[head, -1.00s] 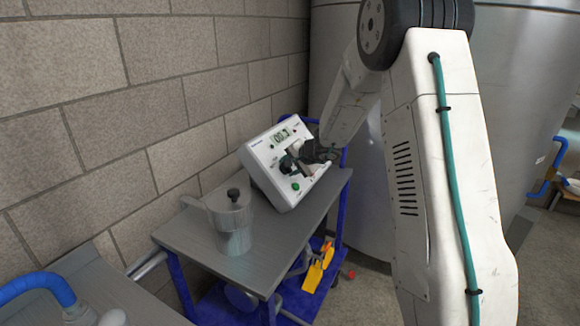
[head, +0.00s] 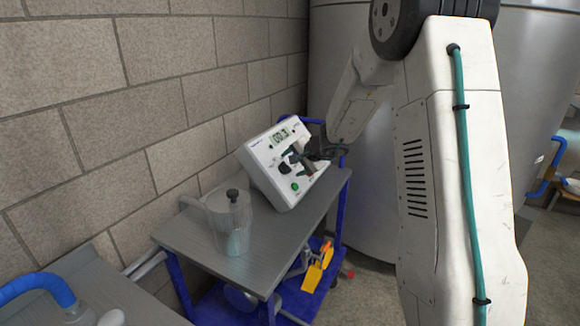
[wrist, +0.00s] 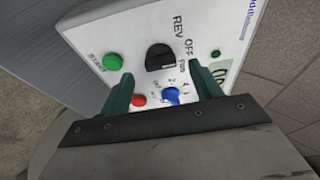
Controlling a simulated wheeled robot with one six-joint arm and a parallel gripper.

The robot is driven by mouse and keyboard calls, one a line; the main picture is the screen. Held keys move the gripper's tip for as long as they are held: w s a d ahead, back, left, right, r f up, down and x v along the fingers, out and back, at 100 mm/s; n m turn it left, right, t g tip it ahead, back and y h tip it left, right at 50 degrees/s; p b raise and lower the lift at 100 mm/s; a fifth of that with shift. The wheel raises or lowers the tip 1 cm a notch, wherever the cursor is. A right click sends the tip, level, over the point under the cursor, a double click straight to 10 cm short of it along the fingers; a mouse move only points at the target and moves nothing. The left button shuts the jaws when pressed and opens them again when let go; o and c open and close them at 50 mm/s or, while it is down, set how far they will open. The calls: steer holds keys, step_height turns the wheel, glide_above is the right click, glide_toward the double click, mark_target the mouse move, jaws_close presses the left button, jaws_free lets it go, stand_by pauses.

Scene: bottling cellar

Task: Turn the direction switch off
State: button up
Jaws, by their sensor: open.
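The direction switch is a black knob (wrist: 159,57) beside the labels REV, OFF and FWD on a white control box. In the wrist view its lower edge lies level with FWD; I cannot tell its exact pointing. It also shows as a dark knob in the head view (head: 285,168). The control box (head: 262,164) stands tilted on a grey cart. My gripper (wrist: 163,87) is open and empty, its green fingers apart from the black knob. A blue knob (wrist: 172,96) shows between the fingers. In the head view my gripper (head: 306,164) is in front of the panel.
A red button (wrist: 138,99) is close to one finger, and a green button (wrist: 112,62) is on the panel's left. A clear jug (head: 230,222) stands on the cart top (head: 270,240) by the box. A block wall is behind and a large tank on the right.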

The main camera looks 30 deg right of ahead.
steer(key=shift+v, duration=2.2)
steer(key=s+a+r+n+g+y, duration=0.2)
steer(key=s+a+n+g, duration=0.15)
steer(key=s+a, duration=0.6)
steer(key=s+a+r+n+g+y, duration=0.2)
steer(key=s+a+n+g, duration=0.3)
steer(key=s, duration=0.7)
steer(key=s+r+n+h, duration=0.2)
steer(key=s+h, duration=0.1)
steer(key=s, duration=0.7)
steer(key=s+a+r+n+h, duration=0.1)
steer(key=s+r+n+h, duration=0.1)
steer(key=s, duration=0.9)
steer(key=shift+a+r+h, duration=0.2)
steer(key=shift+r+h, duration=0.4)
steer(key=shift+r, duration=0.25)
steer(key=shift+s, duration=0.1)
